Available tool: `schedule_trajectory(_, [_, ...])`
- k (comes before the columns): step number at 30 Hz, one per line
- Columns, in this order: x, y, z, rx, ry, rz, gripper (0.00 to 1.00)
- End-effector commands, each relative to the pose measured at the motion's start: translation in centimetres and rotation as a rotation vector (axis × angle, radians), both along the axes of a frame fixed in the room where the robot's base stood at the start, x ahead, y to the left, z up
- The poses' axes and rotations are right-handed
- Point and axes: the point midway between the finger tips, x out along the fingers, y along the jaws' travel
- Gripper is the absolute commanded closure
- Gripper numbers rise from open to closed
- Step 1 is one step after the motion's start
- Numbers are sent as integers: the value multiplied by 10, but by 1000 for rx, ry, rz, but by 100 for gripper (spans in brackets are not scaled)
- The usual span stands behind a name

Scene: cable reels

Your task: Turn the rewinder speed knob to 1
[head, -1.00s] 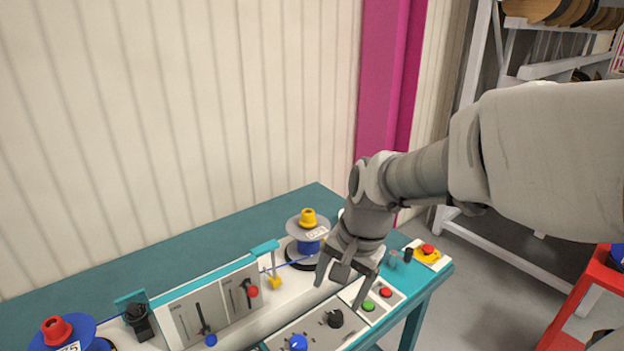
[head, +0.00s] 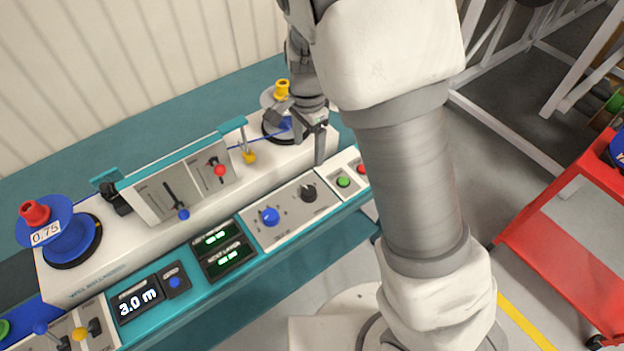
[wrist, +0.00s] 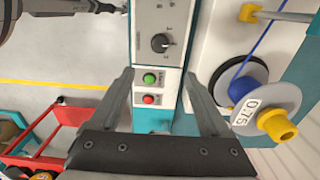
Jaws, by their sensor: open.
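The grey control panel (head: 262,228) on the machine carries a black knob (head: 309,192) and a blue knob (head: 270,216). Their lettering is too small to read, so I cannot tell which is the rewinder speed knob. In the wrist view the black knob (wrist: 160,43) lies ahead of the fingers, with scale marks around it. My gripper (head: 302,135) is open and empty, above the machine and apart from the knobs. In the wrist view my gripper (wrist: 160,76) has its fingers spread on either side of the green button (wrist: 150,78).
A red button (wrist: 150,99) is beside the green one. A reel with a yellow hub (head: 282,89) stands behind the panel, close to my gripper. Levers (head: 184,214) and a blue reel (head: 62,228) are to the left. A red cart (head: 565,240) is at right.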

Motion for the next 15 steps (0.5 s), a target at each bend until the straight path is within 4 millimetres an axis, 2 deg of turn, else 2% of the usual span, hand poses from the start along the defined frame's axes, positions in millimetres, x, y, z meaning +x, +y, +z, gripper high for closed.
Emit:
schedule_trajectory(5, [-2, -1, -30, -3, 6, -1, 19])
schedule_trajectory(15, [-2, -1, -105, -2, 6, 0, 19])
